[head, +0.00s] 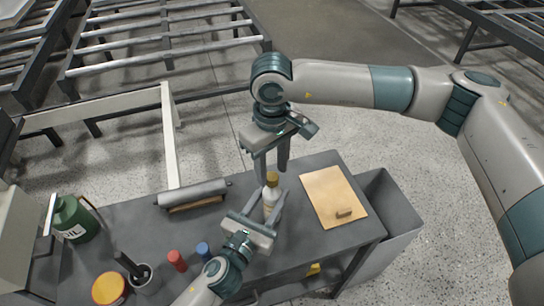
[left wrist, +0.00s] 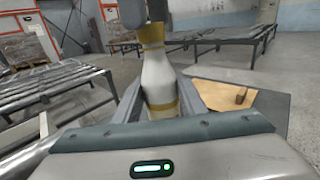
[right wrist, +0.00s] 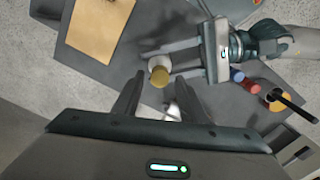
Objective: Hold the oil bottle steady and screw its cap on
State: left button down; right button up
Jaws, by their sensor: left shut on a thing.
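The oil bottle (head: 269,205) is white and stands upright over the workbench; a gold band shows low on it in the left wrist view (left wrist: 158,80). A gold cap (head: 272,179) sits at its top; whether it is threaded I cannot tell. My left gripper (head: 266,208) is shut around the bottle's body from the front. My right gripper (head: 272,167) points down from above, its fingers apart, just above and around the cap. In the right wrist view the cap (right wrist: 160,76) shows between and beyond the open fingertips, with no clear contact.
A tan board (head: 333,195) with a small brown block (head: 344,212) lies to the right. A grey roller (head: 193,193) lies at the left back. A green oil can (head: 73,220), a yellow-topped tin (head: 109,288), a dark cup (head: 141,274), and red (head: 177,261) and blue (head: 203,249) cylinders stand left.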

jog(key=shift+f, duration=0.75)
grip_shut()
